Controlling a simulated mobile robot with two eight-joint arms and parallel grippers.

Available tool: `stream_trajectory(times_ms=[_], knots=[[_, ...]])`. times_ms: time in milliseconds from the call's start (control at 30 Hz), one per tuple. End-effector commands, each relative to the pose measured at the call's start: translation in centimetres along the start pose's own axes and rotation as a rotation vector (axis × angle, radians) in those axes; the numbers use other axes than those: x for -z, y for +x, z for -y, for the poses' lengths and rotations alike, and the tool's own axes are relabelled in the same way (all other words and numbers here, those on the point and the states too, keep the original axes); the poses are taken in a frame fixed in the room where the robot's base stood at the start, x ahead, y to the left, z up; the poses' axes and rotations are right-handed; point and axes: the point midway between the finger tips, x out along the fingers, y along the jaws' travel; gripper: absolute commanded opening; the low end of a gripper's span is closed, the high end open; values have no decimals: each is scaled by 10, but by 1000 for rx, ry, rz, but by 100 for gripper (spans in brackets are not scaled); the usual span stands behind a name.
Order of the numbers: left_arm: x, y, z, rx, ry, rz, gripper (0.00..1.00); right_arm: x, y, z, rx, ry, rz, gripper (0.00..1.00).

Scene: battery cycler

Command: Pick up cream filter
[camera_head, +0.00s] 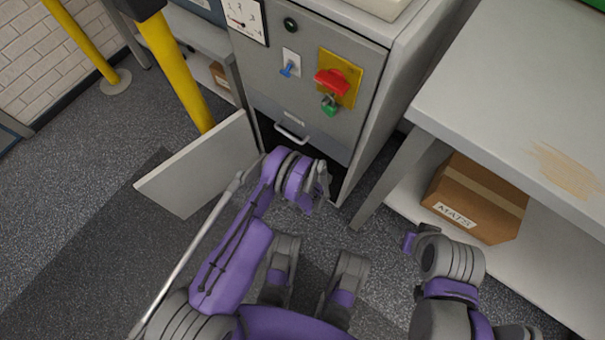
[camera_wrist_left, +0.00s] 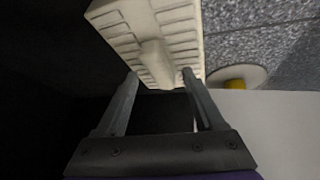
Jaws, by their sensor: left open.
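The cream filter (camera_wrist_left: 178,25) is a slatted cream panel with a raised grip bar (camera_wrist_left: 154,62) down its middle, at the top of the left wrist view. My left gripper (camera_wrist_left: 160,74) is open, its two fingers on either side of the bar's lower end. I cannot tell whether they touch it. In the head view my left gripper (camera_head: 322,190) is low in front of the grey cabinet, at its dark lower opening. The filter is hidden in that view. My right arm is at the lower right, its fingers not visible.
The grey cabinet (camera_head: 262,75) has a red switch (camera_head: 332,82) and a handle (camera_head: 291,133). Its white lower door (camera_head: 205,168) stands open left of my left arm. A yellow post (camera_head: 175,65) is behind it. A workbench (camera_head: 500,95) with a cardboard box (camera_head: 475,200) beneath is at right.

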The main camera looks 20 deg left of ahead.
Motion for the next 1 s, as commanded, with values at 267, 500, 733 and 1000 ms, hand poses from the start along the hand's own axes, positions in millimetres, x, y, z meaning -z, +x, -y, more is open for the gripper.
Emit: stream_trajectory(times_ms=[267, 500, 733, 1000], knots=[[0, 0, 0, 0, 0, 0, 52, 0, 0, 0, 0, 0, 0, 73], [0, 0, 0, 0, 0, 0, 9, 0, 0, 0, 0, 0, 0, 73], [0, 0, 0, 0, 0, 1, 0, 0, 0, 0, 0, 0, 0, 73], [0, 0, 0, 0, 0, 1, 0, 0, 0, 0, 0, 0, 0, 73]])
